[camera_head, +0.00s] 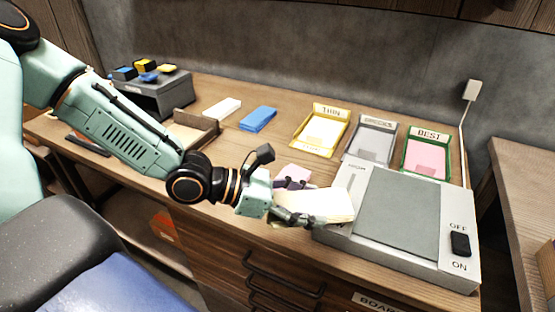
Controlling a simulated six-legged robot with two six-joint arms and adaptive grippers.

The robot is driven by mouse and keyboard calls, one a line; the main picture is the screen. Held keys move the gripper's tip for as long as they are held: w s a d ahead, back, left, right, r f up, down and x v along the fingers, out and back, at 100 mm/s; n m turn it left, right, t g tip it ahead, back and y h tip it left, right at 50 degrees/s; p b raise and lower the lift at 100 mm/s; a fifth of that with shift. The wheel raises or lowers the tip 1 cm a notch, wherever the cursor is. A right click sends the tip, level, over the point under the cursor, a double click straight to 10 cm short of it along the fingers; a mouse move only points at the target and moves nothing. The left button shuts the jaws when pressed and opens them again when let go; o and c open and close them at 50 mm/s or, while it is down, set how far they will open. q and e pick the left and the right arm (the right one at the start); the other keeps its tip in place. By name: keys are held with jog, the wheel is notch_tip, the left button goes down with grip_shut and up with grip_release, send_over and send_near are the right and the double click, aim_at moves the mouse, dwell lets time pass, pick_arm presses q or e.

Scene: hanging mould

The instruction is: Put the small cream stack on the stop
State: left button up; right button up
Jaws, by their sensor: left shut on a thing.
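The small cream stack (327,204) is in my left gripper (298,204), which is shut on its left end. It is held slightly tilted at the left edge of a grey machine (460,200) with a dark flat bed (398,212). The stack overlaps the machine's near left corner in the picture; I cannot tell whether it touches. A light raised strip (352,186) runs along the left side of the bed and may be the stop; the stack partly covers its near end. My right gripper is not in view.
A pink stack (294,171) lies just behind my left gripper. Behind the machine stand a yellow THIN tray (298,142), a grey tray (391,131) and a green BEST tray (448,152). White (222,108) and blue (258,119) blocks lie farther left. A black switch (460,244) is on the machine's right.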

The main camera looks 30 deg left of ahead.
pick_arm(q)
jog(key=w+a+r+n+t+y+p, duration=0.1)
jog(key=w+a+n+t+y, duration=0.15)
jog(key=a, duration=0.35)
jog(key=w+a+n+t+y, duration=0.1)
jog(key=w+a+n+y, duration=0.3)
jog(key=a, duration=0.2)
jog(key=w+a+r+n+t+y+p, duration=0.1)
jog(key=w+a+n+t+y, duration=0.15)
jog(key=a, duration=0.35)
jog(key=a+f+y+b, duration=0.1)
jog(key=a+f, duration=0.1)
jog(key=f, duration=0.1)
jog(key=a+f+n+y+b, duration=0.1)
jog(key=a+f+b, duration=0.1)
jog(key=a+f+n+b, duration=0.1)
jog(key=a+f+b, duration=0.1)
jog(key=a+f, duration=0.1)
jog(key=shift+w+f+g+y, duration=0.35)
jog(key=shift+g+y, duration=0.05)
jog(key=shift+s+d+f+b, duration=0.1)
jog(key=shift+f+b, duration=1.15)
jog(key=shift+f, duration=0.8)
jog(key=shift+r, duration=0.1)
